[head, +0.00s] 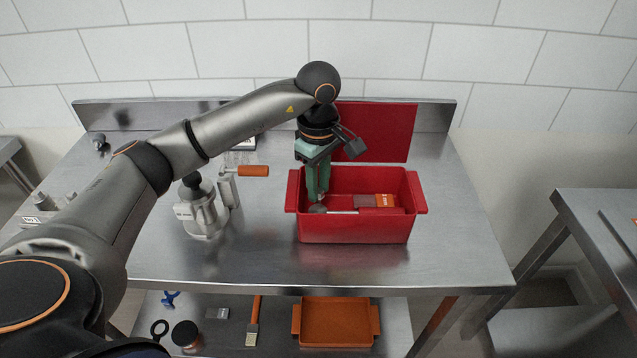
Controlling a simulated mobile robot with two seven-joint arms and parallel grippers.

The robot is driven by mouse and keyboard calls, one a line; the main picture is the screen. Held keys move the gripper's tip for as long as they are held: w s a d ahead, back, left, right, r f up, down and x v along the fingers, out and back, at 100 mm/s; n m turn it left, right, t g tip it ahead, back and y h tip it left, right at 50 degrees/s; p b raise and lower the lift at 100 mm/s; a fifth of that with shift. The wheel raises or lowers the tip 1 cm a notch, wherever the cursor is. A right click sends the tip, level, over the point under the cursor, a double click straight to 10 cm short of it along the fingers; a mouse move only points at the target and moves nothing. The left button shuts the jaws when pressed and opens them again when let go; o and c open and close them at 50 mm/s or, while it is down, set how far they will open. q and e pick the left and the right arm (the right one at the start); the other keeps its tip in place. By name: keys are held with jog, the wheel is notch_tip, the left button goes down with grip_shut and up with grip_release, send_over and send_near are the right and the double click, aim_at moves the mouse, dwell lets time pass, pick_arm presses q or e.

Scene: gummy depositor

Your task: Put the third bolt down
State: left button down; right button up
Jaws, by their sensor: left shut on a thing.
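My left gripper (317,196) reaches down into the open red box (355,230) on the steel table, near the box's left inner side. Its green fingers are closed together on something small. The held piece is mostly hidden between the fingertips, so I cannot make out the bolt's shape or whether it touches the floor of the box. A small grey rounded piece shows right at the fingertips, low in the box. My right gripper is out of view.
The box also holds a tool with an orange part (385,200). A red panel (375,133) stands behind it. A metal device with an orange handle (254,170) stands to the left. A lower shelf holds an orange tray (336,324). The table right of the box is clear.

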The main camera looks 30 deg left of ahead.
pick_arm(q)
jog(key=shift+f, duration=0.3)
jog(key=c, duration=0.7)
grip_release()
jog(key=shift+r, duration=0.3)
notch_tip(320, 180, up, 13)
jog(key=shift+f+p, duration=0.2)
jog(key=shift+p, duration=0.4)
